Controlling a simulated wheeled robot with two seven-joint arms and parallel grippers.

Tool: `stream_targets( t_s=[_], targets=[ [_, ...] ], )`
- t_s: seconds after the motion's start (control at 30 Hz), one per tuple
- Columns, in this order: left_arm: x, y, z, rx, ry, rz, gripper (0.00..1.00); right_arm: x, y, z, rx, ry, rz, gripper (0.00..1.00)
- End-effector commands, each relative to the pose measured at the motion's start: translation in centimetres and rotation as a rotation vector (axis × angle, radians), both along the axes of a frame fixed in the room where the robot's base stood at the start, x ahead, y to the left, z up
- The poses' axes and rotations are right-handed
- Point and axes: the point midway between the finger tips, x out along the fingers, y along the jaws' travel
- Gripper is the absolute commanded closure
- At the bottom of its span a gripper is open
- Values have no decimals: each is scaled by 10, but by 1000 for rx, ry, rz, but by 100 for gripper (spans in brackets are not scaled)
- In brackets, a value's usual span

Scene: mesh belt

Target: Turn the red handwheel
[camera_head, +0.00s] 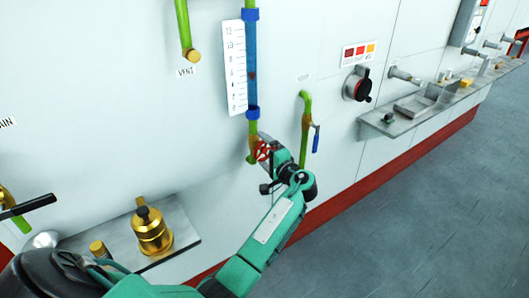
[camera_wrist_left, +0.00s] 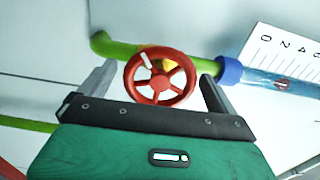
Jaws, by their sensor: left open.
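The red handwheel (camera_head: 262,151) sits on the green pipe below the blue sight tube, partly hidden by my left gripper. In the left wrist view the handwheel (camera_wrist_left: 160,75) shows whole, with red spokes, a white mark at upper left and a yellow patch near its hub. My left gripper (camera_head: 266,146) is open at the wheel. In the left wrist view its two fingers stand on either side of the rim, with gaps visible on both sides. How deep the fingers reach around the wheel I cannot tell. My right gripper does not show.
A scale plate (camera_head: 235,68) stands beside the blue sight tube (camera_head: 252,65). A green pipe with a blue-handled valve (camera_head: 316,139) is just right of my gripper. A brass fitting (camera_head: 151,232) stands on a lower-left shelf. A metal shelf (camera_head: 405,122) juts out at right.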

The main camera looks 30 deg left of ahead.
Motion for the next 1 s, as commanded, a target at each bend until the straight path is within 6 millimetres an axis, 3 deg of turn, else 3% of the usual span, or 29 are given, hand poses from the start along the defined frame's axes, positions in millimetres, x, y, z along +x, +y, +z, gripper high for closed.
stream_targets(
  t_s=[0.6, 0.77, 1.0],
  targets=[
    [-45, -110, -3, -3, 1, -3, 5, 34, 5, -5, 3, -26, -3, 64],
    [-50, -122, -1, -1, 0, -1, 5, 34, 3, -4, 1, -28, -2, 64],
    [-52, -125, -1, -1, 1, -1, 5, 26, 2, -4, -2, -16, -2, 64]
  ],
)
